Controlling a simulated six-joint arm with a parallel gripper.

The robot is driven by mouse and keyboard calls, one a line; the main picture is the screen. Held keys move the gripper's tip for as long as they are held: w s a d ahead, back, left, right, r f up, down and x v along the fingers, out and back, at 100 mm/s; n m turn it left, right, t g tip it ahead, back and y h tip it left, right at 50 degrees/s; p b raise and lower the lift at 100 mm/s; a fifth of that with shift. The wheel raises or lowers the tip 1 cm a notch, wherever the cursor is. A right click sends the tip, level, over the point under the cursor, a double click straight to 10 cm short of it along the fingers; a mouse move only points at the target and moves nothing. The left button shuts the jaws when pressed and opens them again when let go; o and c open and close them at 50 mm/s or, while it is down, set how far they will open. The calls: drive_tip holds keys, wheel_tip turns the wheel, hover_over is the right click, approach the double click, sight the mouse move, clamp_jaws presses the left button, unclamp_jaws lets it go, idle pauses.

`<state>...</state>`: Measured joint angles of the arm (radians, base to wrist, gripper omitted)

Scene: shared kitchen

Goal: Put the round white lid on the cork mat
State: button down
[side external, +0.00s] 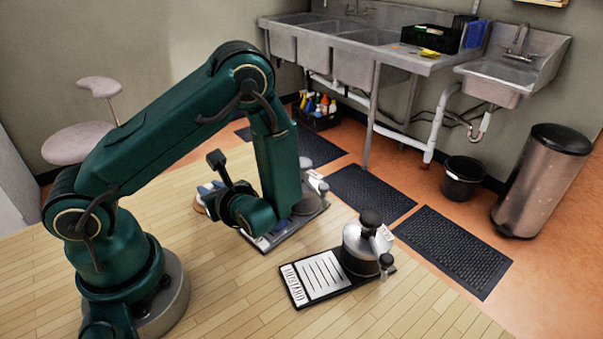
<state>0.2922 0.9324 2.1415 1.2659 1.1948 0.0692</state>
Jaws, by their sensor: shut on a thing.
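My gripper (228,190) is low over the left part of the wooden worktop, at the end of my green arm. Its fingertips are hidden by my wrist. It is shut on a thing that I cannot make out. A pale and blue patch (207,189) shows just left of my wrist, with a tan rounded edge (199,208) below it. I cannot tell whether these are the white lid and the cork mat. Neither shows clearly anywhere else.
A dark board with a white label and a silver, black-knobbed device (362,248) stands right of my gripper. A similar board (265,244) with a device lies partly behind my wrist. The wooden worktop (225,285) is bare in front. Sinks, floor mats and bins are beyond.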

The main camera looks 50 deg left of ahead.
drive_tip(key=shift+f, duration=0.25)
drive_tip(key=c, duration=0.7)
unclamp_jaws()
